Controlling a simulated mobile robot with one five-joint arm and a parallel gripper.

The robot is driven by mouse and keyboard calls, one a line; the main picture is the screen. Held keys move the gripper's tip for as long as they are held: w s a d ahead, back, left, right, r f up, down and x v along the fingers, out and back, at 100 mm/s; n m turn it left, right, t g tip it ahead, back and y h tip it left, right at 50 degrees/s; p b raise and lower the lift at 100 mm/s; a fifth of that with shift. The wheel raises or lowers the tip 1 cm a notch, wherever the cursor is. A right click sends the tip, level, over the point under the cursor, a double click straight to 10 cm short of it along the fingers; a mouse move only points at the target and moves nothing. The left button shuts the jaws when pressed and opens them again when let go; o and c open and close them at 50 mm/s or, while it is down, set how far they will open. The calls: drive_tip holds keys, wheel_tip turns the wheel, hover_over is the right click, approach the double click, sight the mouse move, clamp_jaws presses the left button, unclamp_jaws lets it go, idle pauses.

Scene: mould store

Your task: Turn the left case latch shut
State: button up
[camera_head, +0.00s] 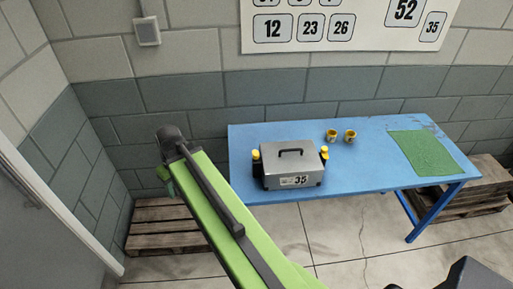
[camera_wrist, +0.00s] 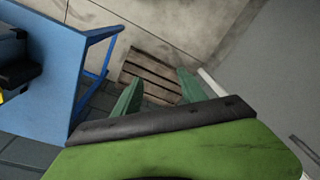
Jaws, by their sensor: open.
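A grey metal case (camera_head: 291,172) with a dark top handle and a "35" label stands on the blue table. The left case latch (camera_head: 256,155) is a small yellow-topped piece at the case's left side; I cannot tell how far it is turned. A matching yellow right latch (camera_head: 324,153) is on the other side. My gripper is mostly hidden behind my arm in the head view, left of the table. In the wrist view my gripper (camera_wrist: 160,75) has two green fingers spread apart, empty, pointing toward the floor. A dark part of the case (camera_wrist: 14,62) shows at the left edge.
Two yellow cups (camera_head: 341,136) stand behind the case. A green mat (camera_head: 427,153) lies at the right of the blue table (camera_head: 362,178). Wooden pallets lie on the floor left (camera_head: 165,226) and right (camera_head: 482,190). A grey door (camera_head: 45,225) is at far left.

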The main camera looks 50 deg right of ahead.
drive_tip(key=s+d+r+t+p, duration=0.1)
drive_tip(key=d+r+p, duration=0.15)
drive_tip(key=d, duration=0.55)
drive_tip(key=s+d+r+t+p, duration=0.1)
drive_tip(key=s+d+r, duration=0.15)
drive_tip(key=d, duration=0.55)
drive_tip(key=s+d+r+p, duration=0.1)
drive_tip(key=d+r+p, duration=0.15)
drive_tip(key=d, duration=0.55)
drive_tip(key=t+p, duration=0.1)
drive_tip(key=t, duration=0.1)
approach(256, 153)
drive_tip(key=shift+n, duration=0.4)
drive_tip(key=b+x, duration=0.8)
drive_tip(key=b, duration=0.8)
drive_tip(key=shift+a+f, duration=0.1)
drive_tip(key=shift+f, duration=0.2)
drive_tip(key=shift+r, duration=0.1)
